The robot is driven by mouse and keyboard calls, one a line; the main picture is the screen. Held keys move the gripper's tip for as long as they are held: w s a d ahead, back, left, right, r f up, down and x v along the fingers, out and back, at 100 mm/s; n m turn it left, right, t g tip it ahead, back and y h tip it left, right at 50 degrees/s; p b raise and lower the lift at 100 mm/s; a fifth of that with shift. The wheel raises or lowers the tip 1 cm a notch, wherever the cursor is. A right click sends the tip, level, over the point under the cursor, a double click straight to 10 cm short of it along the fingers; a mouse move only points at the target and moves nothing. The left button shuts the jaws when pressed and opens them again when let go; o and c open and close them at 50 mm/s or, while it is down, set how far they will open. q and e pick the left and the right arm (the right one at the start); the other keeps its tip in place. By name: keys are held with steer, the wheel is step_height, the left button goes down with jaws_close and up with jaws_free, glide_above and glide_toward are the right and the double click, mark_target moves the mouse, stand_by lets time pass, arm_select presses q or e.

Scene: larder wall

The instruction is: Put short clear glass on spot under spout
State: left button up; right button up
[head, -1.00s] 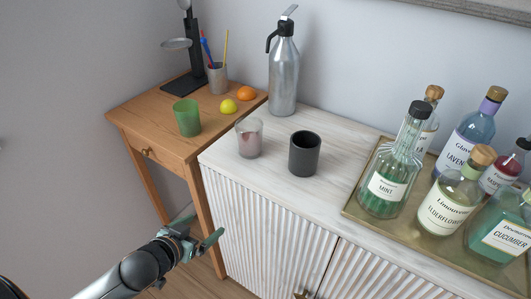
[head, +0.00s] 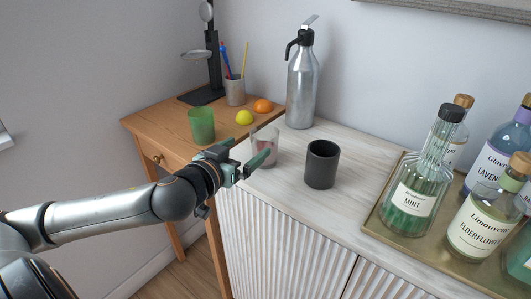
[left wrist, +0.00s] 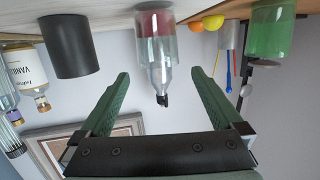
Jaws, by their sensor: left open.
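The short clear glass (head: 268,140), with a pinkish tint low down, stands upright on the white cabinet top near its left end. In the left wrist view, which is upside down, the glass (left wrist: 153,32) shows beyond the fingertips, roughly between them. My left gripper (head: 243,156) is open and empty just in front of the glass; whether a finger touches it I cannot tell. A metal siphon (head: 301,92) with a black spout (head: 290,48) stands behind; it also shows in the left wrist view (left wrist: 160,72). No marked spot under the spout is visible. My right gripper is not in view.
A black cup (head: 321,166) stands right of the glass. A brass tray (head: 372,222) of bottles fills the right side. On the wooden side table (head: 172,135) are a green glass (head: 201,126), a lemon (head: 244,117), an orange (head: 263,106) and a pen cup (head: 235,92).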

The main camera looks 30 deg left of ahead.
mark_target(270, 130)
arm_select(q)
steer(key=shift+d+p+x, duration=0.2)
steer(key=shift+p+x, duration=0.2)
steer(key=shift+x, duration=4.45)
steer(key=c, duration=1.4)
steer(key=shift+r, duration=0.15)
jaws_close()
steer(key=shift+r, duration=0.1)
